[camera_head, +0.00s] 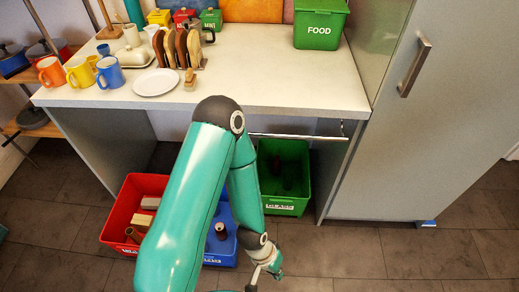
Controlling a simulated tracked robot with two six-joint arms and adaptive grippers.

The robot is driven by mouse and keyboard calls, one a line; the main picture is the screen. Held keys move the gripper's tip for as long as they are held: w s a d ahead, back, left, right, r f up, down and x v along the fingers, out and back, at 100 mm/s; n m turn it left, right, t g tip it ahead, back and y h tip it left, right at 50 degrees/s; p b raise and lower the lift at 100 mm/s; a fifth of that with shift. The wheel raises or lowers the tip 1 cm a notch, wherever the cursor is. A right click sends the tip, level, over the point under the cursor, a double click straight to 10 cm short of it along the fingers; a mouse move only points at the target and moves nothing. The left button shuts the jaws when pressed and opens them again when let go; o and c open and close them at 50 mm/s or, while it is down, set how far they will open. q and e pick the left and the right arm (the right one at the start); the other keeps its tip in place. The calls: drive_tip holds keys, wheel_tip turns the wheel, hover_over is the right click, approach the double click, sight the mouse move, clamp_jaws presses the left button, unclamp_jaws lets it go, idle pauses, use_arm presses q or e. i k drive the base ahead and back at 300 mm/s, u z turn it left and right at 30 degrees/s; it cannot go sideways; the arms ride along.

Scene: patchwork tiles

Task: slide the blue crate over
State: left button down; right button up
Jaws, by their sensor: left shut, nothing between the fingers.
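The blue crate (222,256) stands on the dark floor between a red crate and a green crate. My left arm crosses in front of it and hides much of its left and back. A dark bottle-like item (221,231) is inside it. My left gripper (262,274) is low at the bottom of the view, just right of the blue crate's front corner. It is shut and holds nothing. Whether it touches the crate I cannot tell. My right gripper is not in view.
The red crate (117,218) holds blocks and a brown item. The green crate (285,207) stands at the right, under the counter (270,85). A metal rail (300,137) runs along the counter front. Floor to the right and front is clear.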

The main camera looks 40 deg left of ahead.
sight(225, 252)
drive_tip(key=z, duration=1.4)
drive_tip(key=i, duration=0.15)
drive_tip(key=u, duration=3)
drive_tip(key=k, duration=0.9)
drive_tip(key=u, duration=0.2)
drive_tip(key=i, duration=0.9)
